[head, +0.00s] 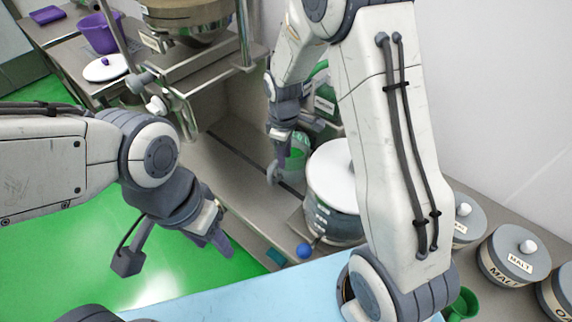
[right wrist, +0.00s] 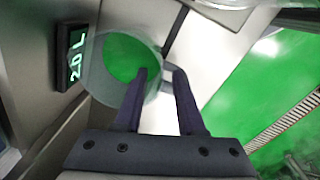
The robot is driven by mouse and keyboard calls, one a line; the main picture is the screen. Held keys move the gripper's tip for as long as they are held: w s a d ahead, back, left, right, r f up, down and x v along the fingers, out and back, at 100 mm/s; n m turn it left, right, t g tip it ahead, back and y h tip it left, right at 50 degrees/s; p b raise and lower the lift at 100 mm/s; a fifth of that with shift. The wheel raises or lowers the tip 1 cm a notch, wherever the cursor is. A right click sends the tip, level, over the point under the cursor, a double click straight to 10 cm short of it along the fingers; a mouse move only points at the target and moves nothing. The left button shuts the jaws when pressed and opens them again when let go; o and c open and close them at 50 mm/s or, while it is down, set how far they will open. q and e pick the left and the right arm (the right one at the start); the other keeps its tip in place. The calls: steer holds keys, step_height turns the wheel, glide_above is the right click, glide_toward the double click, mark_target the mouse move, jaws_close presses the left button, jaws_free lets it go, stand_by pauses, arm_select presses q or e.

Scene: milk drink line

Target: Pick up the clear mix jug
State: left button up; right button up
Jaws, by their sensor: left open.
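The clear mix jug (head: 296,158) stands on the grey counter below the green display, partly hidden by my right gripper; green shows through it. In the right wrist view the clear jug (right wrist: 118,62) is seen at a slant beside a 2.0 L display (right wrist: 76,56). My right gripper (head: 277,156) is at the jug's left side in the head view. In the right wrist view its fingers (right wrist: 160,78) are apart, one overlapping the jug's near wall and one just outside it. Contact cannot be told. My left gripper (head: 221,238) is open and empty, away from the jug.
A large white-lidded container (head: 333,180) stands close to the right of the jug. A blue ball (head: 304,251) is near the counter's front edge. A metal frame with a vessel (head: 187,22) stands at upper left. Lidded malt tins (head: 516,257) are at right.

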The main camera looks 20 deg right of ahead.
glide_above(285, 176)
step_height(285, 176, down, 5)
steer(key=shift+r+p, duration=0.2)
steer(key=shift+p, duration=0.1)
jaws_close()
stand_by(1.2)
